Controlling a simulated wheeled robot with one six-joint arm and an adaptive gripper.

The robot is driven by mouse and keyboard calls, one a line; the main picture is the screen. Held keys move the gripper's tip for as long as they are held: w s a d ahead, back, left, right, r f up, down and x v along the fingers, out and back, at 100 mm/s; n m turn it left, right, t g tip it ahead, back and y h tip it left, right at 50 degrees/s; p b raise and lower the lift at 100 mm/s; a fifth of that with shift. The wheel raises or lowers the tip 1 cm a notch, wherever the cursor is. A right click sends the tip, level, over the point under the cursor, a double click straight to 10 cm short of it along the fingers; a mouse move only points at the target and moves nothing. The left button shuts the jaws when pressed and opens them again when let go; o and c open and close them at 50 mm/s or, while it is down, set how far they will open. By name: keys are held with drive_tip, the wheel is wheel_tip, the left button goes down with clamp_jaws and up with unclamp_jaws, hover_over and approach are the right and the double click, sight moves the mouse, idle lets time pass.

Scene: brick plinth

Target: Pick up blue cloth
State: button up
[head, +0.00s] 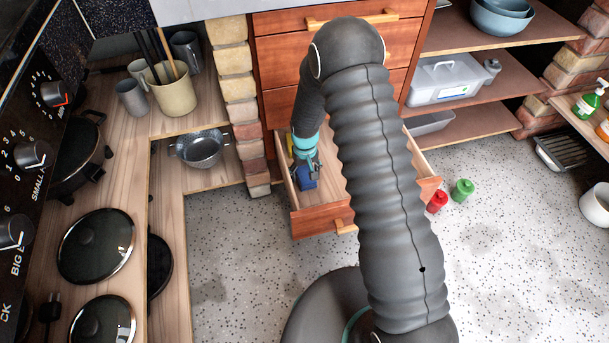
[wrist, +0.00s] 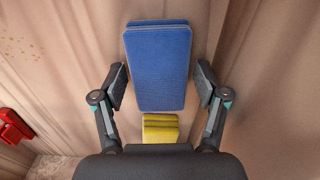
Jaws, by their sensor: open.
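The blue cloth (wrist: 158,65) is a folded rectangular stack in the wrist view, lying in the open wooden drawer. It also shows in the head view (head: 306,181) below my gripper. My gripper (wrist: 160,85) is open, with one finger on each side of the cloth's lower part. A gap shows between each finger and the cloth, and nothing is held. In the head view my gripper (head: 308,165) reaches down into the drawer. I cannot tell its exact height above the cloth.
A yellow item with dark stripes (wrist: 160,128) lies close to the cloth's near end. The drawer's front wall (head: 322,217) and sides surround the cloth. A red bottle (head: 437,202) and a green bottle (head: 463,190) stand on the floor to the right. My arm hides part of the drawer.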

sight(305, 172)
drive_tip(key=shift+f, duration=0.25)
drive_tip(key=c, duration=0.9)
drive_tip(key=shift+r, duration=0.15)
wheel_tip(305, 172, up, 4)
drive_tip(key=shift+f, duration=0.1)
drive_tip(key=d+r, duration=0.2)
drive_tip(key=d, duration=0.1)
drive_tip(key=s+d+r, duration=0.1)
drive_tip(key=d+r, duration=0.1)
drive_tip(key=d, duration=0.2)
drive_tip(key=s+d+r, duration=0.1)
drive_tip(key=d+r, duration=0.2)
drive_tip(key=d, duration=0.1)
drive_tip(key=shift+s+d+b, duration=0.2)
drive_tip(key=shift+d+b, duration=0.05)
drive_tip(key=shift+b, duration=0.05)
